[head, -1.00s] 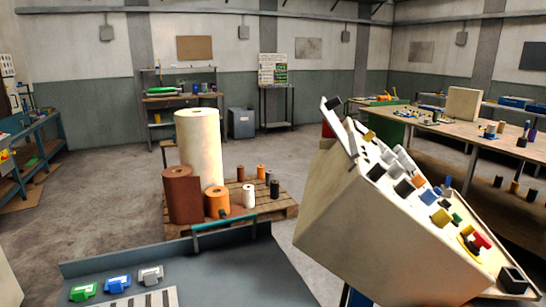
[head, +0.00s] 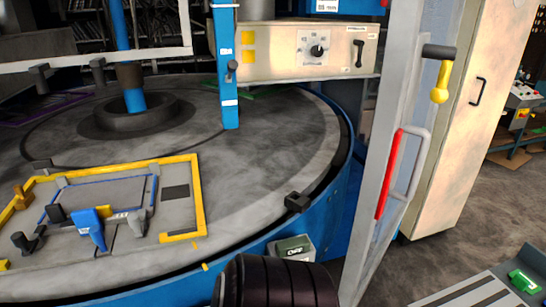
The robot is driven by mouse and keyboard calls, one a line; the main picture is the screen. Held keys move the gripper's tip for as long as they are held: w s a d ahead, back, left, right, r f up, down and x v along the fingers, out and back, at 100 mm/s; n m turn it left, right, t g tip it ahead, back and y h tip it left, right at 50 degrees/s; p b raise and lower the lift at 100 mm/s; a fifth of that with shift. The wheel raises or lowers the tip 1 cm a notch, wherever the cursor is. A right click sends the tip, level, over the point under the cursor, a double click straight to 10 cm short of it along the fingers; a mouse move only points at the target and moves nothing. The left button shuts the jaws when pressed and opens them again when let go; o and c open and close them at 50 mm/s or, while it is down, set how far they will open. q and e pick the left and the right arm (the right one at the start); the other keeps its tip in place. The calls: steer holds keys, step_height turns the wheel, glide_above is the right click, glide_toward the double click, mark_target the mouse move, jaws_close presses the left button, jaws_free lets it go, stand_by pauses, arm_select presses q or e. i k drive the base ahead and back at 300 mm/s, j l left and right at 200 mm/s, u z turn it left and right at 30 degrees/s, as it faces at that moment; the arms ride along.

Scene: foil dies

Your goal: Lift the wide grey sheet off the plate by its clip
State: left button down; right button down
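A plate with a yellow frame (head: 199,205) lies on a large round grey turntable (head: 265,165) at the lower left. Inside the frame are flat grey areas, one with a blue outline (head: 153,186). A blue clip (head: 89,226) stands near its front, with a grey clip (head: 139,222) just right of it and a dark clip (head: 58,215) to the left. I cannot tell the edges of the wide grey sheet from the plate or which clip it carries. Neither gripper shows.
A blue post (head: 224,70) and a control box with a knob (head: 318,50) stand behind. A grey door with a red-striped handle (head: 390,175) is at the right. A green clip-shaped piece (head: 524,281) lies on a grey bench at lower right. Open floor lies beyond.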

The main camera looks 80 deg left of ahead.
mark_target(127, 193)
steer(key=l+u, duration=0.1)
steer(key=u, duration=3.7)
steer(key=i+j+u, duration=0.2)
steer(key=i, duration=0.15)
steer(key=l, duration=0.1)
